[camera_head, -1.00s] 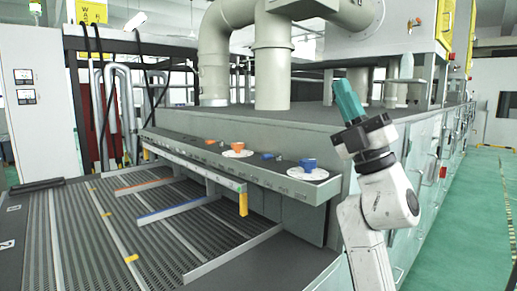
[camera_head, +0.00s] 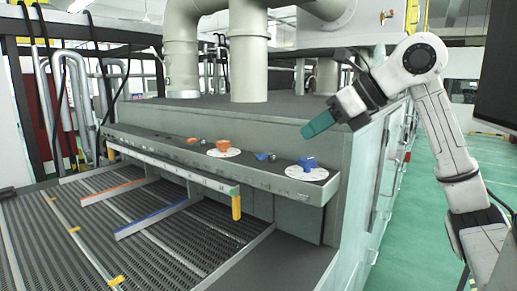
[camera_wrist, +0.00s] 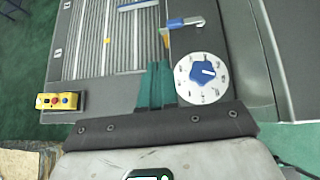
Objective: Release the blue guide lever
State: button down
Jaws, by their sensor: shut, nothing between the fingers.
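A small blue lever (camera_head: 264,155) with a grey metal part sits on the long grey panel, left of a blue knob (camera_head: 308,162) on a white numbered dial. In the wrist view the lever (camera_wrist: 175,23) lies beyond my fingertips, and the knob (camera_wrist: 203,72) is just right of them. My gripper (camera_head: 308,130) has teal fingers, shut and empty, pointing left above the blue dial. It also shows in the wrist view (camera_wrist: 160,66). It appears apart from the lever and knob. A blue guide rail (camera_head: 158,217) lies over the slatted conveyor.
An orange knob (camera_head: 223,146) on a dial and an orange lever (camera_head: 192,140) sit farther left on the panel. A yellow box with buttons (camera_wrist: 61,102) shows in the wrist view. Thick pipes (camera_head: 248,60) rise behind. Green floor is clear at right.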

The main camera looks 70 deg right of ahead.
jog(key=shift+s+d+f+m+g+h, duration=0.2)
jog(key=shift+s+d+m+g+h, duration=0.1)
jog(key=shift+s+d+g+h, duration=0.3)
jog(key=shift+w, duration=0.1)
jog(key=p, duration=0.3)
send_near(267, 158)
jog(key=f, duration=0.2)
jog(key=a+f, duration=0.1)
jog(key=f, duration=0.1)
jog(key=shift+w, duration=0.25)
jog(key=shift+w+d+p, duration=0.25)
jog(key=shift+w+p, duration=0.2)
jog(key=shift+w, duration=0.75)
jog(key=shift+w+d+f, duration=0.1)
jog(key=shift+w+d, duration=0.15)
jog(key=shift+w, duration=0.5)
jog(key=shift+w+f, duration=0.1)
jog(key=shift+w, duration=0.05)
